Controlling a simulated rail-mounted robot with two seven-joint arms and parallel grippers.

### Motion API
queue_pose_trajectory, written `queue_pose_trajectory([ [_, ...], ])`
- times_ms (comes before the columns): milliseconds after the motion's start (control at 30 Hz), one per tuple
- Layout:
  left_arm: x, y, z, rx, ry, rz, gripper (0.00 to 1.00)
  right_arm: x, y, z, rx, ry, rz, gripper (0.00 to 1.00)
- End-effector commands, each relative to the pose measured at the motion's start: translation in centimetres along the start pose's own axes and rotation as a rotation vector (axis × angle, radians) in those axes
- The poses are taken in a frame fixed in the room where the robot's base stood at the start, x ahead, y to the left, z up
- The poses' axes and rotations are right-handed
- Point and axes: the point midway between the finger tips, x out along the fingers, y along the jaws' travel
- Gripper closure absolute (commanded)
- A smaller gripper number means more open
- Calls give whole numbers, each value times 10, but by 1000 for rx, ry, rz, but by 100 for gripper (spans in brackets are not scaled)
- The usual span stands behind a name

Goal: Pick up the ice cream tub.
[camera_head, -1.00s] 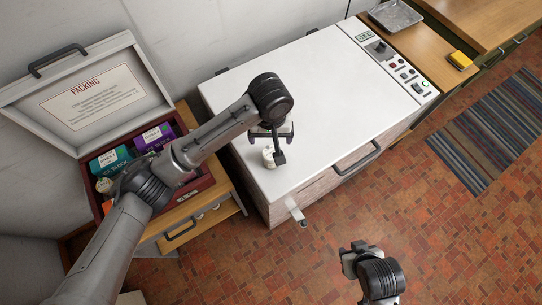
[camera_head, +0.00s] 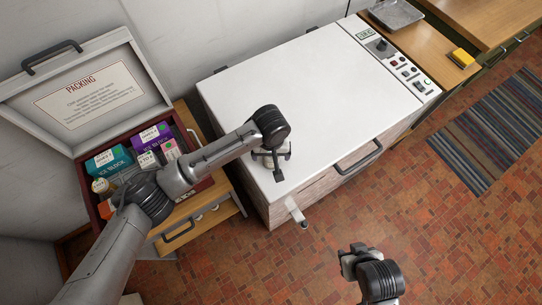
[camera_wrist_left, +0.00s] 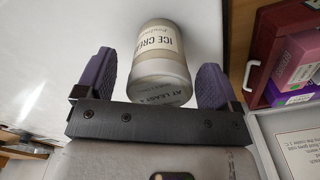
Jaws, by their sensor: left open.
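The ice cream tub (camera_wrist_left: 162,50) is a small cylinder with a cream label and a pale lid, in the left wrist view. It stands on the white chest top (camera_head: 310,100). My left gripper (camera_head: 271,162) is open over the front left part of that top. In the left wrist view its purple finger pads lie on either side of the tub, with a gap visible on each side.
An open packing box (camera_head: 196,188) at the left holds ice blocks (camera_head: 110,160) and other packs, beside my left arm. The chest's control panel (camera_head: 395,65), a metal tray (camera_head: 396,13) and a yellow sponge (camera_head: 462,58) lie to the right. Most of the chest top is clear.

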Motion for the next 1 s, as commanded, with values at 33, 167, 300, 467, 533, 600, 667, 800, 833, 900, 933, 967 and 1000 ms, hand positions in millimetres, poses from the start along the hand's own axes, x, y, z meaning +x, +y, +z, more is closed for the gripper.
queue_pose_trajectory([
  [33, 5, 0, 0, -1, 0, -1, 13, 1, 0, 1, 0, 0, 0, 57],
  [167, 9, 0, 0, 0, 1, 1, 13, 2, 1, 1, -3, -1, 2, 57],
  [300, 9, 0, 0, 0, 1, 1, 13, 2, 2, 1, -7, -1, 6, 57],
  [467, 9, 0, 0, 0, 1, 1, 20, 2, 3, 1, -10, -2, 8, 57],
  [533, 9, 0, 0, 0, 1, 1, 27, 2, 3, 1, -10, -2, 8, 57],
  [600, 9, 0, 0, 0, 1, 1, 34, 2, 3, 1, -10, -2, 8, 57],
  [667, 9, 0, 0, 0, 1, 1, 40, 2, 3, 1, -10, -2, 8, 57],
  [800, 9, 0, 0, 0, 1, 1, 53, 2, 2, 1, -8, -1, 6, 57],
  [833, 9, 0, 0, 0, 1, 1, 56, 2, 2, 1, -7, -1, 6, 57],
  [900, 9, 0, 0, 0, 1, 1, 63, 2, 2, 1, -6, -1, 5, 57],
  [933, 9, 0, 0, 0, 1, 1, 65, 2, 2, 1, -5, -1, 4, 57],
  [967, 9, 0, 0, 0, 1, 1, 68, 2, 1, 1, -4, -1, 4, 57],
  [1000, 9, 0, 0, 1, 1, 1, 70, 2, 1, 1, -3, -1, 3, 57],
])
